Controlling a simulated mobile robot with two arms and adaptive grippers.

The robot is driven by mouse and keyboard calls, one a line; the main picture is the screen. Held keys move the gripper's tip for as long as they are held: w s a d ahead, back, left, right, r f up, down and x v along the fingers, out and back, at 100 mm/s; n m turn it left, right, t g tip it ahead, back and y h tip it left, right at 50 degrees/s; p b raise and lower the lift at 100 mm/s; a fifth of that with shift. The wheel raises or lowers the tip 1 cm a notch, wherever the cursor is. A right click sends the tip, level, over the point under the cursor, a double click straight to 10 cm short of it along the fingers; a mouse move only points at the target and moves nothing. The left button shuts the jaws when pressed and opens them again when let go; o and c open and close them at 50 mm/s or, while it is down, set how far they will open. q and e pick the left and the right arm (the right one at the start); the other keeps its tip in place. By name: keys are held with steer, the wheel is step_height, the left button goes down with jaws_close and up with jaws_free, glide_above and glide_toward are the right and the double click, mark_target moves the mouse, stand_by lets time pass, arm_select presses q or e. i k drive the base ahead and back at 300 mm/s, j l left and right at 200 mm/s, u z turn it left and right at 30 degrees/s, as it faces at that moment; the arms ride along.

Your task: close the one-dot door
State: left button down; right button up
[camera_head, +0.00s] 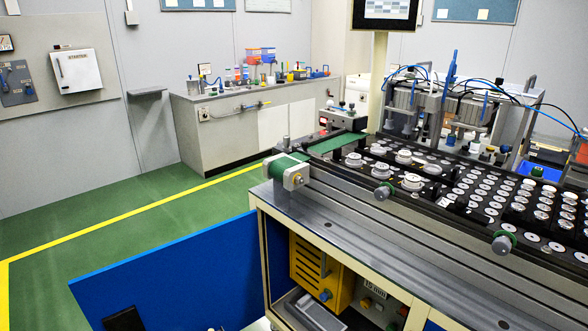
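A blue door panel (175,275) stands swung out to the left from the workbench cabinet (256,262), which is open at the front. No dot mark can be made out on the door. A black piece (124,319) shows against the door at the bottom edge of the picture; I cannot tell whether it is a handle. Another bit of blue (432,326) shows low at the cabinet's right, mostly cut off. Neither of my grippers is in view.
Inside the cabinet are a yellow box (307,272) and a grey device (317,313). A conveyor with speaker parts (411,180) runs along the bench top. Green floor (150,219) with a yellow line is clear to the left. A side counter (230,137) stands behind.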

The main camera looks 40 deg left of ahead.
mark_target(211, 277)
steer(key=k+j, duration=0.1)
steer(key=j, duration=0.3)
steer(key=k+j+z, duration=0.15)
steer(key=j, duration=0.2)
steer(key=k+j, duration=0.1)
steer(key=j, duration=0.3)
steer(key=k+j+z, duration=0.1)
steer(key=j, duration=0.25)
steer(key=k+j+z, duration=0.1)
steer(key=j, duration=0.25)
steer(key=k+j+z, duration=0.1)
steer(key=j, duration=0.35)
steer(key=k+j+z, duration=0.1)
steer(key=j, duration=0.3)
steer(key=k+j+z, duration=0.1)
steer(key=k+j, duration=0.15)
steer(key=j, duration=0.15)
steer(key=k+j+z, duration=0.1)
steer(key=j, duration=0.3)
steer(key=k+j+z, duration=0.15)
steer(key=j, duration=0.25)
steer(key=k+j+z, duration=0.1)
steer(key=k+j, duration=0.2)
steer(key=k+j+z, duration=0.1)
steer(key=j, duration=0.65)
steer(key=k+j, duration=0.1)
steer(key=j, duration=0.65)
steer(key=i+z, duration=0.05)
